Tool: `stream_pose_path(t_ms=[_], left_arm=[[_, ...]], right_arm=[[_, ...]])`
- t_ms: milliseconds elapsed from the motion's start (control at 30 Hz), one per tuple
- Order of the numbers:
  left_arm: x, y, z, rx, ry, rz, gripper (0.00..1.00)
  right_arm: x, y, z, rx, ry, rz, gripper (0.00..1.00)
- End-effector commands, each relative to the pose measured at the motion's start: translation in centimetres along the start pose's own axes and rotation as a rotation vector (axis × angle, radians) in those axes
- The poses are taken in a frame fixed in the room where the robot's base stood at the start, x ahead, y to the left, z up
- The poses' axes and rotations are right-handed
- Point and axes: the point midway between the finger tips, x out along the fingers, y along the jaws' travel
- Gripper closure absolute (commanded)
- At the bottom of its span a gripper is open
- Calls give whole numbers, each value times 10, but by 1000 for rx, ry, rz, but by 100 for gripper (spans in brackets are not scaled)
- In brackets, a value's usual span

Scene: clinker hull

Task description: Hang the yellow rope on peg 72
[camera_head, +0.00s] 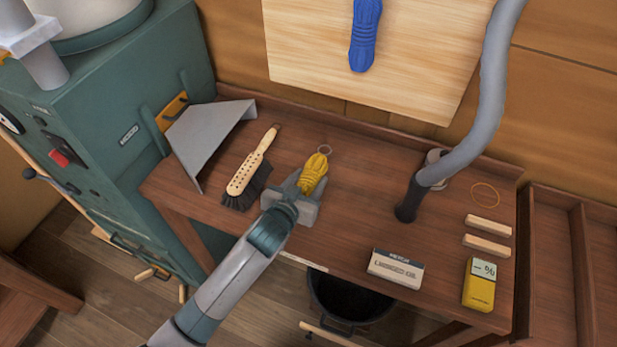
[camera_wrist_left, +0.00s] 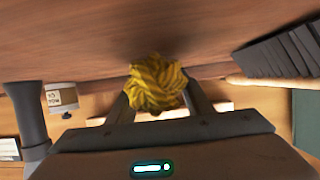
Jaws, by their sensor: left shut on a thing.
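The yellow rope (camera_head: 315,172) is a bundled coil with a small loop at its far end. It is over the wooden bench, beside the brush. My left gripper (camera_head: 304,184) is shut on the rope's near end. In the left wrist view the rope (camera_wrist_left: 156,84) sits between the two fingers (camera_wrist_left: 158,98). I cannot tell whether the rope touches the bench. A pale wooden board (camera_head: 415,60) on the wall carries a blue rope bundle (camera_head: 365,35). No peg or peg number can be read; the board's top is out of view. My right gripper is not in view.
On the bench (camera_head: 345,215) are a brush (camera_head: 248,175), a grey dustpan-like sheet (camera_head: 210,135), a linseed oil box (camera_head: 396,268), a yellow meter (camera_head: 480,284) and two wooden blocks (camera_head: 487,235). A grey hose (camera_head: 490,100) rises at the right, in front of the board.

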Motion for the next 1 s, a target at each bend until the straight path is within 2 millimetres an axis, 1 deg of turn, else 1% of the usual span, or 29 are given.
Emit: stream_pose_path(t_ms=[33,500,533,600,1000], left_arm=[[0,0,0,0,-1,0,86],[3,0,6,0,2,0,86],[3,0,7,0,1,0,51],[3,0,7,0,0,0,35],[3,0,7,1,1,0,35]], right_arm=[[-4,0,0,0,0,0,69],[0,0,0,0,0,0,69],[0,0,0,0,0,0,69],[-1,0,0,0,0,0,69],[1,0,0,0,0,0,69]])
